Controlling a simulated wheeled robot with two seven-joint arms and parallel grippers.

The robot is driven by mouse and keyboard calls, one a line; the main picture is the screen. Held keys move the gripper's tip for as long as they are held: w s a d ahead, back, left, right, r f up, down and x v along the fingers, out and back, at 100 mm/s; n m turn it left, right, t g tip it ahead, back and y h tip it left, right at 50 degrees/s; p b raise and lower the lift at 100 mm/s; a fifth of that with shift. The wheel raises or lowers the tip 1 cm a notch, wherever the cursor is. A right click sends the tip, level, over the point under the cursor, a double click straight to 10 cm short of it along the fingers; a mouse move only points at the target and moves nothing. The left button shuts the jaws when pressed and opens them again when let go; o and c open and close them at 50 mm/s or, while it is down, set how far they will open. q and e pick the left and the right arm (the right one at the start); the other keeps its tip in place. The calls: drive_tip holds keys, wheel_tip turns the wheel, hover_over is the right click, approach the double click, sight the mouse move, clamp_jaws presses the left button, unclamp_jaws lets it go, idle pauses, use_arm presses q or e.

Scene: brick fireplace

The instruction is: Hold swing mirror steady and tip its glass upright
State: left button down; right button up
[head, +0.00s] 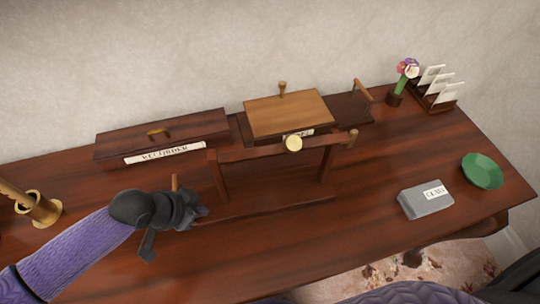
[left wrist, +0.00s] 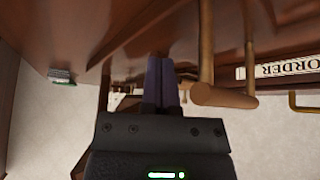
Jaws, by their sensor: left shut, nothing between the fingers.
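The swing mirror is a dark wooden stand with two posts, a long base (head: 275,207) and a bar (head: 255,152) across the top. I see no upright glass between the posts, and I cannot tell the glass from the bar at this angle. My left gripper (head: 202,212) is shut and empty, close to the left end of the base; contact is unclear. In the left wrist view its fingers (left wrist: 162,80) are together, beside a wooden rod (left wrist: 222,95). My right gripper is out of view.
Behind stand a long labelled box (head: 165,137) and a tan panel (head: 288,112). A brass pot (head: 40,210) is left. A flower holder (head: 395,98), letter rack (head: 437,100), grey box (head: 412,204) and green dish (head: 483,171) are right. The desk's front middle is clear.

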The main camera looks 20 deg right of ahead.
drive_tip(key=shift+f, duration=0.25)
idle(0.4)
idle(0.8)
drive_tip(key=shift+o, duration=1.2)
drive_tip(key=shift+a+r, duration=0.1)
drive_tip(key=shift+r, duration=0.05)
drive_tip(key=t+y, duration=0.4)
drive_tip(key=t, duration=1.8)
approach(278, 151)
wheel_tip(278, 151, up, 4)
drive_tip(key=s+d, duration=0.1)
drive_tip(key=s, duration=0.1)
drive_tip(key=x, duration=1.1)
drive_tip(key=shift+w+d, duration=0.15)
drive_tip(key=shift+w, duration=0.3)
